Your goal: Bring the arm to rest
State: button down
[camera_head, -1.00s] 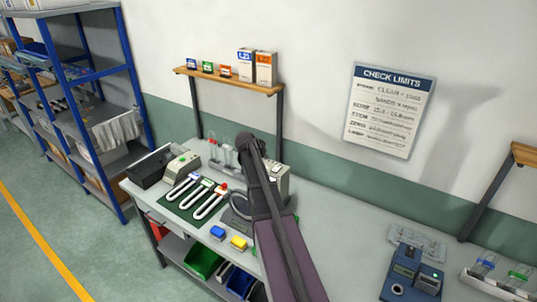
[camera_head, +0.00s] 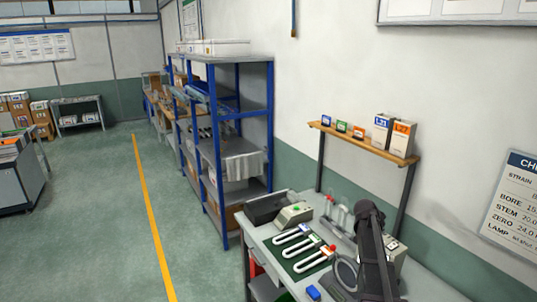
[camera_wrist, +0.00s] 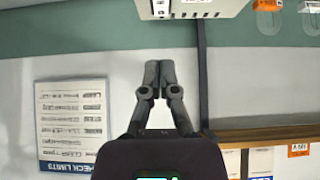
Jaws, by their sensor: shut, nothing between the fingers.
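In the wrist view my gripper (camera_wrist: 159,72) has its two dark fingers together, with nothing between them. The view looks upside down, with the wall behind the fingers. In the head view my dark arm rises at the lower right in front of the workbench (camera_head: 430,272). The fingers cannot be made out there. Several white U-shaped tubes lie on a dark green mat (camera_head: 288,262) to the left of the arm, apart from it.
A wooden wall shelf (camera_head: 362,143) with small boxes is above the bench; its edge also shows in the wrist view (camera_wrist: 265,137). A blue rack (camera_head: 222,150) stands beyond.

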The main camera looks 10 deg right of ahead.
jog(key=s+a+f+n+g+y+b, duration=0.1)
jog(key=s+a+f+n+y+b, duration=0.1)
jog(key=s+a+f+n+b, duration=0.2)
jog(key=s+a+f+n+g+y+b, duration=0.1)
jog(key=s+a+f+n+y+b, duration=0.2)
jog(key=a, duration=1.6)
jog(key=s+a+f+n+g+y+b, duration=0.1)
jog(key=s+a+f+n+b, duration=0.5)
jog(key=s, duration=1.1)
jog(key=a+f+y+b, duration=0.1)
jog(key=a+f+b, duration=0.2)
jog(key=a+f, duration=0.3)
notch_tip(320, 180, down, 2)
jog(key=shift+f+y, duration=0.2)
jog(key=shift+y, duration=0.2)
